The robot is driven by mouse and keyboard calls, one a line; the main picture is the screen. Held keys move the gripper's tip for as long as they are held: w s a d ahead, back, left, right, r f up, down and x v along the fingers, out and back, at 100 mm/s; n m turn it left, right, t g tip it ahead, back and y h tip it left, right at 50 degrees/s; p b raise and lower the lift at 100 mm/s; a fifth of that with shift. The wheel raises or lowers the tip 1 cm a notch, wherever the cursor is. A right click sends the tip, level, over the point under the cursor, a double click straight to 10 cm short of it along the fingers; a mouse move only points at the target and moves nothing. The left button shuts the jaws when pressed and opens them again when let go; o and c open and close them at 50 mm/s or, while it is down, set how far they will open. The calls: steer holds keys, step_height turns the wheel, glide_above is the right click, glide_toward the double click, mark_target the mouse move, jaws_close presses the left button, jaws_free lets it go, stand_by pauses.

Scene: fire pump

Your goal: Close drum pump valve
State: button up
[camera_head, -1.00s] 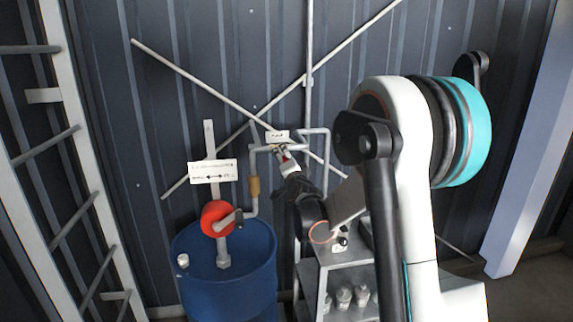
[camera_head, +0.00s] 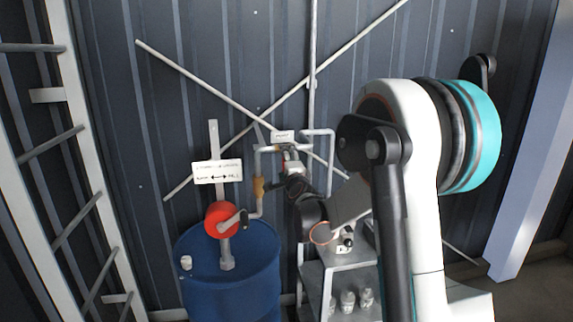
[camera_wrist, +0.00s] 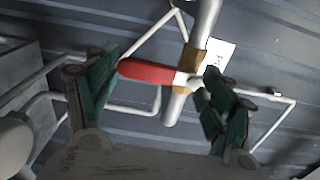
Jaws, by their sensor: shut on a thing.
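The valve's red handle (camera_wrist: 140,71) shows in the wrist view between my gripper's two green-padded fingers (camera_wrist: 160,90). It lies across the grip, and its right end meets the valve body on the grey pipe (camera_wrist: 177,100). My gripper is shut on the handle, with the fingers still well apart. In the head view my gripper (camera_head: 287,184) is at the pipe just below the small white label (camera_head: 283,136), and it mostly hides the handle. The drum pump (camera_head: 221,220) with its red round body stands on the blue drum (camera_head: 230,285), left of my gripper.
A white sign with arrows (camera_head: 217,171) is on the post above the pump. A grey shelf (camera_head: 311,285) holding several small containers stands below my gripper. A ladder (camera_head: 85,170) is at the left. Thin pipes cross the corrugated wall behind.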

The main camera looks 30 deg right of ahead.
steer(key=o, duration=1.5)
steer(key=v, duration=1.2)
steer(key=shift+a, duration=0.1)
